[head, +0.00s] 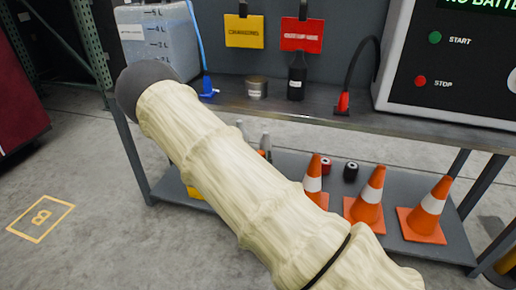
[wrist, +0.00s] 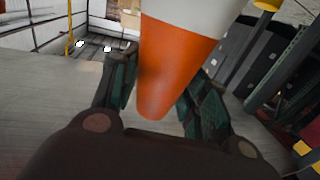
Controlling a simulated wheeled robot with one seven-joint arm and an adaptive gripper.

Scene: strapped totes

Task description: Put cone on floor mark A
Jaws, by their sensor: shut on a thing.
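An orange cone with a white band (wrist: 178,55) is between the two dark green fingers of my gripper (wrist: 165,88) in the wrist view. The fingers are shut on it near its narrow orange end, which points toward the palm. The wide end runs out of the top of the picture. My gripper does not show in the head view, where my pale arm crosses the middle. Floor mark A is not seen in either view; a yellow square marked B (head: 40,218) is on the floor at left.
Three orange cones, at left (head: 313,181), middle (head: 367,198) and right (head: 427,212), stand on the bench's lower shelf. The bench top (head: 270,108) holds a jug (head: 158,40), a tin (head: 257,88) and a control box (head: 450,70). Floor around mark B is clear.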

